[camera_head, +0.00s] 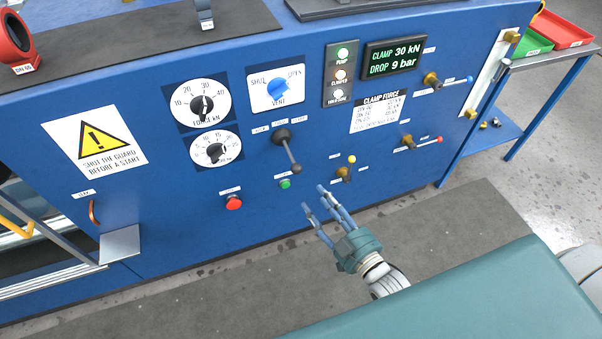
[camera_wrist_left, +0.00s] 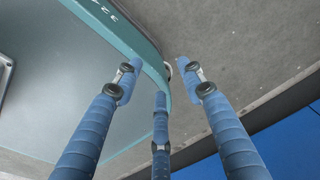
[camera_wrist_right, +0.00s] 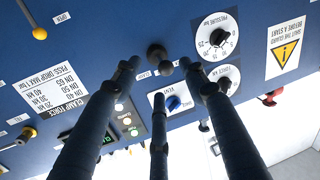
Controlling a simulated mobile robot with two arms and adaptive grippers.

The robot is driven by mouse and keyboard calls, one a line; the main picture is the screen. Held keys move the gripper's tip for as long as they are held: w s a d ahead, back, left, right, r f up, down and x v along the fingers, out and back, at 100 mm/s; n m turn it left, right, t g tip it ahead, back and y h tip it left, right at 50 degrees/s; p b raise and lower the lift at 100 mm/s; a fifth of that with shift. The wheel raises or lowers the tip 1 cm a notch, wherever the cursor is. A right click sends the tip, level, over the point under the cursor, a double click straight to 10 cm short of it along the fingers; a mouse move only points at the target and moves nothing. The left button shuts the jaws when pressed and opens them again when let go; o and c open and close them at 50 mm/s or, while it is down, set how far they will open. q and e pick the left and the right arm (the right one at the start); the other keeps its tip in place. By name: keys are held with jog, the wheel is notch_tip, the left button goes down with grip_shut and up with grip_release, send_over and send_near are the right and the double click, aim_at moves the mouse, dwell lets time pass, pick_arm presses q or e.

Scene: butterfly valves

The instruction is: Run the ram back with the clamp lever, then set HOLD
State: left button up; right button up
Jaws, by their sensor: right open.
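The display (camera_head: 394,55) reads CLAMP 30 kN, DROP 9 bar. The top lamp (camera_head: 343,53), PUMP, glows green. My left gripper (camera_wrist_left: 160,85) is open and empty, seen only in its wrist view.
A side table (camera_head: 540,62) stands right.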

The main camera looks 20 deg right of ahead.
aim_at(299, 171)
jog(key=shift+t, duration=0.3)
jog(key=x, duration=0.3)
jog(key=r+x, duration=0.1)
jog(key=x, duration=0.3)
jog(key=r+x, duration=0.1)
jog(key=x, duration=0.2)
jog(key=shift+w+a+r+p, duration=0.1)
jog(key=shift+w+a+p, duration=0.1)
jog(key=shift+p, duration=0.2)
jog(key=shift+w, duration=0.35)
pick_arm(q)
jog(key=shift+s+a+r, duration=0.1)
jog(key=shift+s+a, duration=0.2)
jog(key=shift+s, duration=0.15)
jog(key=shift+d, duration=0.15)
pick_arm(e)
grip_shut()
